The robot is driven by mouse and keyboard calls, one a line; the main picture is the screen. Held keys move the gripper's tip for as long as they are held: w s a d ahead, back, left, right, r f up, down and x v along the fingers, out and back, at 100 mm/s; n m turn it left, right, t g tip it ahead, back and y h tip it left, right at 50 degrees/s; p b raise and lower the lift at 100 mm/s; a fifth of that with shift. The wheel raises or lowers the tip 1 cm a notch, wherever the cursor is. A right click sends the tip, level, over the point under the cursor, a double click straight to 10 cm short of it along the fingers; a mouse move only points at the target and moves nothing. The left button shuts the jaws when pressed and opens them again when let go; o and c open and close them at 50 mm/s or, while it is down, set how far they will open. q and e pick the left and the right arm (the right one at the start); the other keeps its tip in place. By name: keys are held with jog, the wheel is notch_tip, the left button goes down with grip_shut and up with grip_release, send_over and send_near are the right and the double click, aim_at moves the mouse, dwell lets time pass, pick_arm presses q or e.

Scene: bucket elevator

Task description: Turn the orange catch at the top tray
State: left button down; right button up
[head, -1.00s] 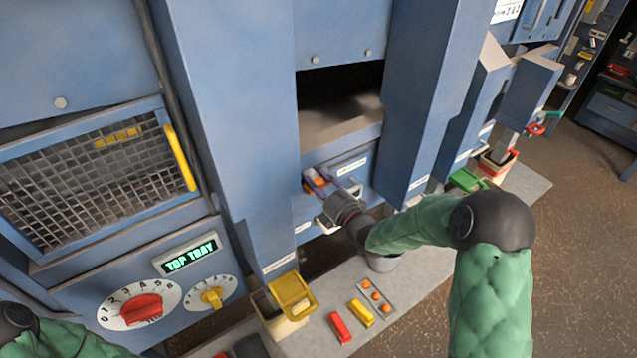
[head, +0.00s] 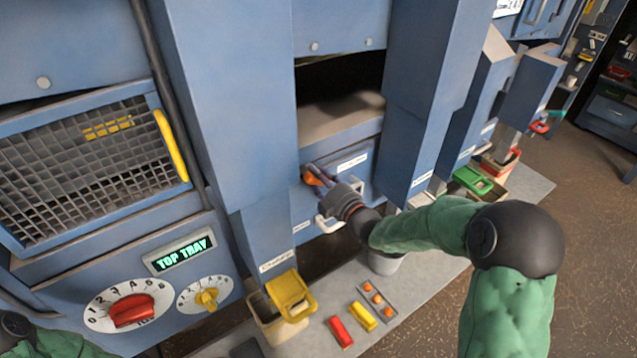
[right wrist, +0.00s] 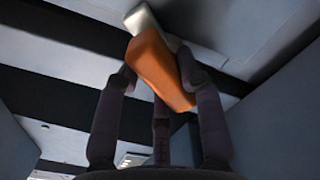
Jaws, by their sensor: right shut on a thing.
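The orange catch (head: 313,180) is on the blue front below the dark opening in the middle of the head view. My right gripper (head: 318,174) reaches it from the lower right and is shut on it. In the right wrist view the catch (right wrist: 158,66) is an orange block with a pale end, tilted, between the dark fingers of my right gripper (right wrist: 160,85). The fingers hide part of its sides. My left gripper is not in view; only part of my left arm shows at the lower left corner.
A white handle (head: 330,222) sits just below the catch. The "TOP TRAY" display (head: 180,251), red dial (head: 132,310) and yellow knob (head: 207,299) are at left. A yellow-lidded bin (head: 290,294), red block (head: 341,332) and yellow block (head: 363,316) lie below. Blue columns flank the opening.

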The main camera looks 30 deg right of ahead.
jog(key=m, duration=0.2)
jog(key=m+b, duration=0.2)
jog(key=m, duration=0.1)
jog(key=shift+f+m, duration=0.3)
jog(key=m, duration=0.5)
jog(key=shift+d+f+b, duration=0.1)
jog(key=shift+b, duration=0.2)
jog(key=shift+m, duration=0.3)
jog(key=o, duration=1.2)
jog(key=shift+c, duration=0.2)
jog(key=shift+s+d, duration=0.1)
jog(key=shift+s, duration=0.2)
jog(key=s, duration=1.1)
jog(key=shift+s+d, duration=0.2)
jog(key=shift+d, duration=0.15)
